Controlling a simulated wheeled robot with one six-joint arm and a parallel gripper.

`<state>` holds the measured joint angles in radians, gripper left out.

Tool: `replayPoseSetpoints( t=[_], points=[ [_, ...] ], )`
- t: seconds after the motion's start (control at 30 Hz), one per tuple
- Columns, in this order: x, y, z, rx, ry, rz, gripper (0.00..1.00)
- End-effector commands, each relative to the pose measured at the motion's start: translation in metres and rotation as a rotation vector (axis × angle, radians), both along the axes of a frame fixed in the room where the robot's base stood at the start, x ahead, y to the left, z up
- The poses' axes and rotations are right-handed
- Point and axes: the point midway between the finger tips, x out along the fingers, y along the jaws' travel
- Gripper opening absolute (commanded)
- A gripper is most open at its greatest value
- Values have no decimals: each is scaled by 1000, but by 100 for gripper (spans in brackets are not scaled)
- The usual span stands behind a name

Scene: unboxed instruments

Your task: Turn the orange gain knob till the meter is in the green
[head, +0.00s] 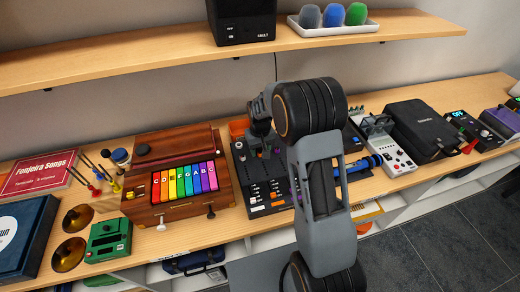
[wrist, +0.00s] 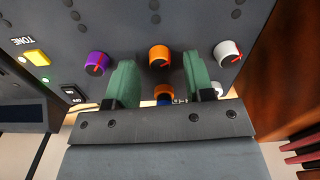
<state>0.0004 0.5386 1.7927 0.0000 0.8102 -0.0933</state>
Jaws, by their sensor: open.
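A dark mixer panel (head: 243,172) stands on the shelf, largely hidden behind my arm in the head view. In the wrist view its face (wrist: 195,15) carries an orange knob (wrist: 159,54) with a red pointer line. My gripper (wrist: 159,66) is open, with one green finger on each side of this knob; I cannot tell whether they touch it. A second orange knob (wrist: 164,89) shows partly between the fingers. No label tells which orange knob is gain, and I cannot make out the meter. In the head view my gripper (head: 262,128) is over the panel's upper part.
A purple knob (wrist: 97,63) and a white knob (wrist: 227,53) flank the fingers closely. A yellow TONE button (wrist: 37,58) is at left. A wooden box with coloured keys (head: 184,183) stands left of the panel, and a blue cylinder (head: 364,164) lies to its right.

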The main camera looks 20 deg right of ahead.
Motion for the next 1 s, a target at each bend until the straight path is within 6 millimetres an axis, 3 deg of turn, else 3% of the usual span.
replayPoseSetpoints(
  t=[0.47,1.0],
  points=[
    [0,0,-11,0,0,0,48],
    [0,0,-10,0,0,0,0]
  ],
)
